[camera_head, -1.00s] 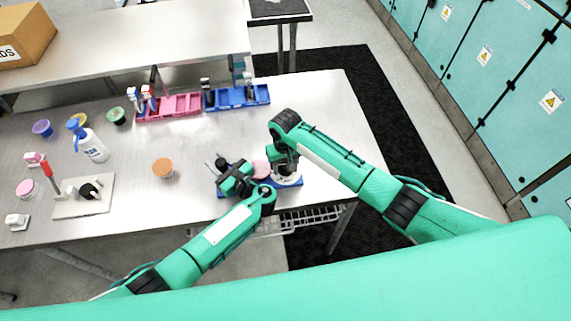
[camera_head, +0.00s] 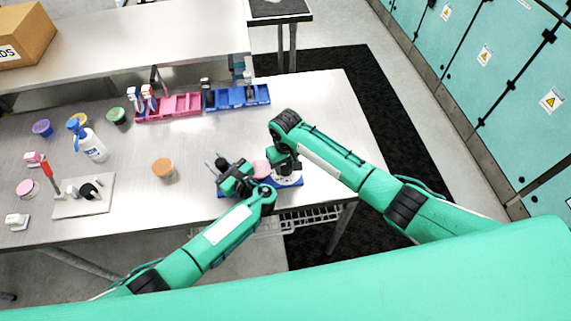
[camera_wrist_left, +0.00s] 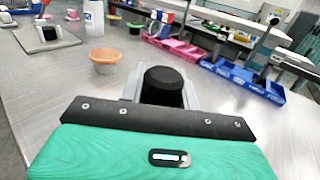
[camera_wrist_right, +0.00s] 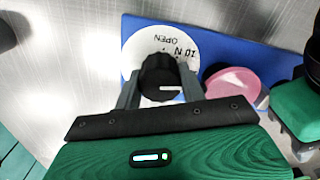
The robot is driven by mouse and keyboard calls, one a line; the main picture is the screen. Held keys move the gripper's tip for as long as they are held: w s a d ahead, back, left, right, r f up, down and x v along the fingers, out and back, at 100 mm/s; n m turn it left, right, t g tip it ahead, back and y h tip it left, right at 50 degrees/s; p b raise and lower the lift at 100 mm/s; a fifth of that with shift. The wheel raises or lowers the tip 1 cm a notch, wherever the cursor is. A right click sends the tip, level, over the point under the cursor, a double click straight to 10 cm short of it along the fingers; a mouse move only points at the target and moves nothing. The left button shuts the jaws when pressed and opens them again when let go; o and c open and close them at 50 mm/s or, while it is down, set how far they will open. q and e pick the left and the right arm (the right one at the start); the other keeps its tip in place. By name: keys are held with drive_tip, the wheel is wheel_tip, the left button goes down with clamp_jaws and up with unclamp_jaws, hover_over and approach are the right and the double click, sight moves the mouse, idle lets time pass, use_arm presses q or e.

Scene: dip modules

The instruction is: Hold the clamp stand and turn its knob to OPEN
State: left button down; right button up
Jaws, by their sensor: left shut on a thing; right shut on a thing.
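The clamp stand has a blue base (camera_wrist_right: 200,45) with a white dial (camera_wrist_right: 138,42) marked OPEN, a black knob (camera_wrist_right: 160,78) and a pink disc (camera_wrist_right: 232,86). In the head view its base (camera_head: 291,190) lies near the table's front edge, partly hidden by my arms. My right gripper (camera_wrist_right: 158,92) is shut on the knob; a short white mark shows on the knob, pointing away from the word OPEN. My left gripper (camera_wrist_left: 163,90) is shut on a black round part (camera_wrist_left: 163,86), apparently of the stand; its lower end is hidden.
An orange-topped cup (camera_head: 163,168) stands left of my left gripper. Pink bins (camera_head: 170,107) and blue bins (camera_head: 240,97) line the back. A white board (camera_head: 82,205) and a bottle (camera_head: 92,146) are at the left. The table's right part is clear.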

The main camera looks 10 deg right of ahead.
drive_tip(key=n, duration=1.1)
drive_tip(key=shift+w+n, duration=0.1)
drive_tip(key=shift+n, duration=0.2)
drive_tip(key=n, duration=0.4)
drive_tip(key=shift+n, duration=0.3)
drive_tip(key=o, duration=0.7)
drive_tip(key=shift+r, duration=0.1)
